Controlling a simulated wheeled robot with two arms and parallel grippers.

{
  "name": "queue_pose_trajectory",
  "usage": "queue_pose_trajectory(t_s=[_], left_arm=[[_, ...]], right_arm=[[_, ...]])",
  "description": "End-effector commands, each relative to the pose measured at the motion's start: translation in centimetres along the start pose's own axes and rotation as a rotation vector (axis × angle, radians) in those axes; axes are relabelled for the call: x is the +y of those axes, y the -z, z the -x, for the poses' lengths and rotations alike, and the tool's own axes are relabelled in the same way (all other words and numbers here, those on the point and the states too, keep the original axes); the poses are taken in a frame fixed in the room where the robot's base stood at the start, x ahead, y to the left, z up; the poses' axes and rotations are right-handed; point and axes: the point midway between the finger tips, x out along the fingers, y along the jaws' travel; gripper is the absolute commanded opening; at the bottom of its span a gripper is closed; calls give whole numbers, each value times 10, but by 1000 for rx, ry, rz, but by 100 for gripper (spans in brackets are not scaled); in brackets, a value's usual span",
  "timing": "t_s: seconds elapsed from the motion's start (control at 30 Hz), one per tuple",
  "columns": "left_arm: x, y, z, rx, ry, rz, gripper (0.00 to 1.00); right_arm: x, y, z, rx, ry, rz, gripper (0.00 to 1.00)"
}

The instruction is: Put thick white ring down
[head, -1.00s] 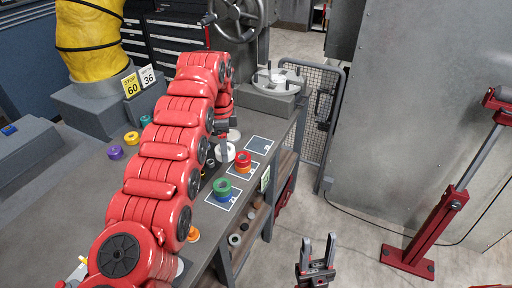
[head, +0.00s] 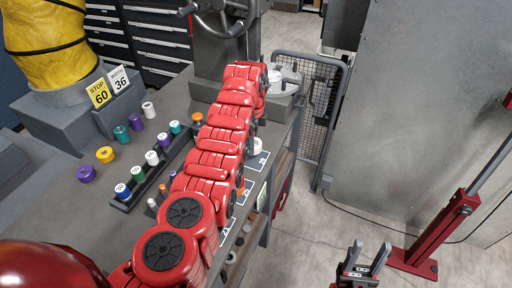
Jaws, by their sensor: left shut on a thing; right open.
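The thick white ring (head: 258,146) shows at the table's right edge, just right of my red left arm. My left gripper (head: 261,124) is shut on it from above, though the arm hides most of the gripper. The ring is at the far marked square (head: 260,161); I cannot tell whether it touches it. An orange ring (head: 241,187) shows partly at the middle marked square (head: 247,193). The near marked square (head: 228,226) is mostly hidden by the arm. My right gripper (head: 362,267) is open and empty over the floor, right of the table.
A dark rack (head: 150,178) with several coloured rings stands left of the arm. Purple, yellow, teal and white rings lie loose beyond it. A grey machine with a handwheel (head: 223,18) stands at the back. A mesh gate (head: 318,100) and a red stand (head: 440,235) are to the right.

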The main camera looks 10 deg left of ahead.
Motion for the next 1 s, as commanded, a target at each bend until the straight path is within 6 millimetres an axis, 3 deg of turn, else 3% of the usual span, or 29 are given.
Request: queue_pose_trajectory(t_s=[0.17, 0.37, 0.77, 0.8, 0.93, 1.0], left_arm=[[1, 0, -17, 0, -4, -1, 0], [0, 0, -44, 2, 1, 0, 0], [-1, 1, -50, 2, 3, -1, 0], [-1, 1, -50, 2, 3, -1, 76], [-1, 1, -49, 2, 3, -1, 99], [-1, 1, -49, 2, 2, -1, 100]], right_arm=[[0, 2, -10, 0, 0, 0, 50], [0, 1, -5, 0, 0, 0, 50], [0, 0, -2, 0, 0, 0, 50], [0, 0, -2, 0, 0, 0, 50], [0, 0, -3, 0, 0, 0, 50], [0, 0, -3, 0, 0, 0, 50]])
